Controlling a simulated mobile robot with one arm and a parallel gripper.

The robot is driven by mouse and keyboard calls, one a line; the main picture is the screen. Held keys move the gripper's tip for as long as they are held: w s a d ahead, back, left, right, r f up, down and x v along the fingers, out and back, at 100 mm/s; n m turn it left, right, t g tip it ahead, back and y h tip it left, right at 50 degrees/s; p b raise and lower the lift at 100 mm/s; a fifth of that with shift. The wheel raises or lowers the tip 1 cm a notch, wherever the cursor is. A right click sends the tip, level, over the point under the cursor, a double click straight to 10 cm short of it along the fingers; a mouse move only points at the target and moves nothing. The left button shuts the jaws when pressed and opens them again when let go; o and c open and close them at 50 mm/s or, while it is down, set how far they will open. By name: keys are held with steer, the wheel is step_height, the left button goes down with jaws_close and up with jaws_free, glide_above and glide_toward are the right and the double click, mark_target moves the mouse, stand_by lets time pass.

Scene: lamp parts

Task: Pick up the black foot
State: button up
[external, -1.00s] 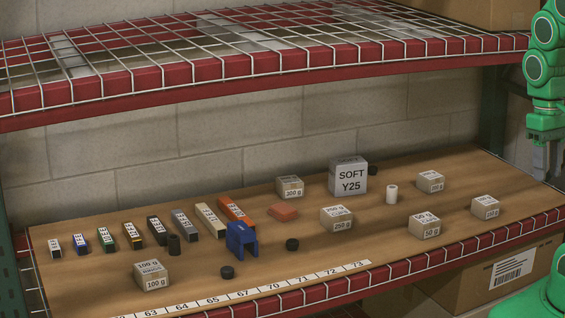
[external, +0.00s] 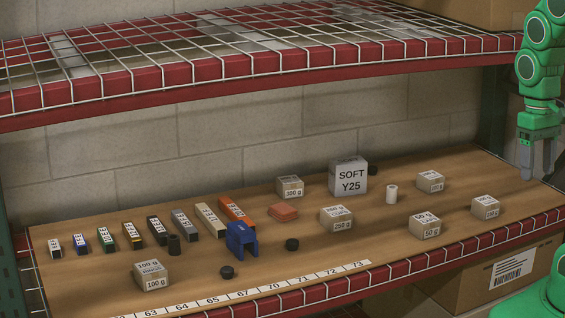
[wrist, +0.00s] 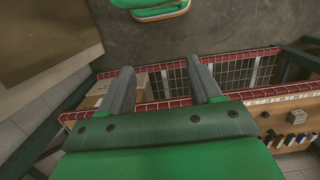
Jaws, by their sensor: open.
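A wire upper shelf (external: 250,62) hangs above.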

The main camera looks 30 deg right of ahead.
steer(key=w+a+f+t, duration=0.2)
steer(key=w+a+f, duration=0.15)
steer(key=w, duration=0.65)
steer(key=w+a+f+n+t, duration=0.1)
steer(key=w+a+f, duration=0.25)
steer(key=w, duration=0.65)
steer(key=w+a+f+t, duration=0.2)
steer(key=w+a+f, duration=0.15)
steer(key=w, duration=0.65)
steer(key=n+t+y, duration=0.2)
steer(key=t, duration=0.3)
glide_toward(293, 240)
steer(key=shift+d+r, duration=0.15)
steer(key=shift+d, duration=0.25)
steer(key=shift+w+a+f, duration=0.3)
steer(key=shift+a+f, duration=0.15)
steer(key=shift+f, duration=0.1)
steer(key=shift+x, duration=3.8)
steer(key=shift+a, duration=0.15)
